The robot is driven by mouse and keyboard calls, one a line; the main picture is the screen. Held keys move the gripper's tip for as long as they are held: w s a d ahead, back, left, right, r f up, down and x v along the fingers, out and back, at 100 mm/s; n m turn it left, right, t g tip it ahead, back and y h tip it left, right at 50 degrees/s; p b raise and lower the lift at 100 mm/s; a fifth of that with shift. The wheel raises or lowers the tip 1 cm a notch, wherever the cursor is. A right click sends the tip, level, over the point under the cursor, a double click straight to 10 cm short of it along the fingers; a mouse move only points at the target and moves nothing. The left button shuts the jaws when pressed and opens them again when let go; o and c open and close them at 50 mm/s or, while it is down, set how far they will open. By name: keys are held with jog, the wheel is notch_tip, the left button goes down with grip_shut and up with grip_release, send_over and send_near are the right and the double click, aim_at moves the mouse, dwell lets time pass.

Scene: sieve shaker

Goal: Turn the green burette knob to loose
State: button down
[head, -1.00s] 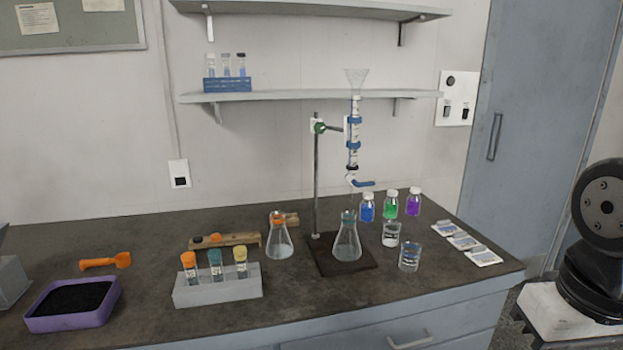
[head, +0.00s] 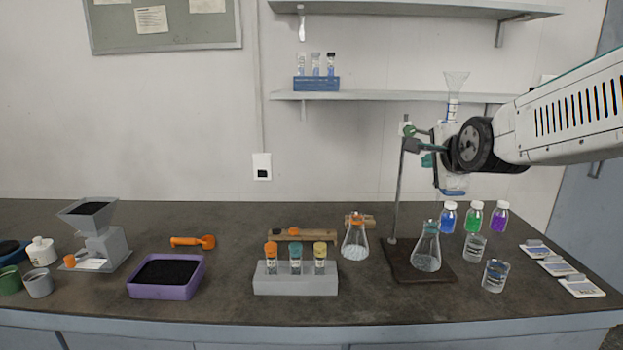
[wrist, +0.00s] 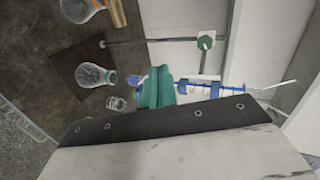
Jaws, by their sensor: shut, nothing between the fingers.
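The green knob (head: 409,131) sits on the clamp near the top of the stand rod (head: 397,190); in the wrist view it is a green hexagonal shape (wrist: 205,42). The clear burette (head: 452,107) with blue clips stands right of the rod, its lower part mostly hidden behind my arm in the head view. My gripper (head: 424,150) is beside the clamp, close to the knob in the head view. In the wrist view its teal fingers (wrist: 157,88) are together and empty, with a visible gap to the knob.
A flask (head: 426,250) stands on the dark stand base (head: 440,275). Another flask (head: 355,240), a beaker (head: 495,276) and small bottles (head: 475,217) are nearby. A shelf (head: 380,96) is on the wall behind. A tube rack (head: 295,283) stands to the left.

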aim_at(409, 131)
jog(key=w+r+m+t, duration=0.2)
jog(key=w+m, duration=0.1)
jog(key=w, duration=0.5)
jog(key=w+r+m+t, duration=0.2)
jog(key=w+r+m, duration=0.1)
jog(key=w, duration=0.5)
jog(key=shift+a+m+t, duration=0.15)
jog(key=shift+m+t, duration=0.15)
jog(key=shift+m, duration=0.2)
jog(key=shift+f, duration=0.2)
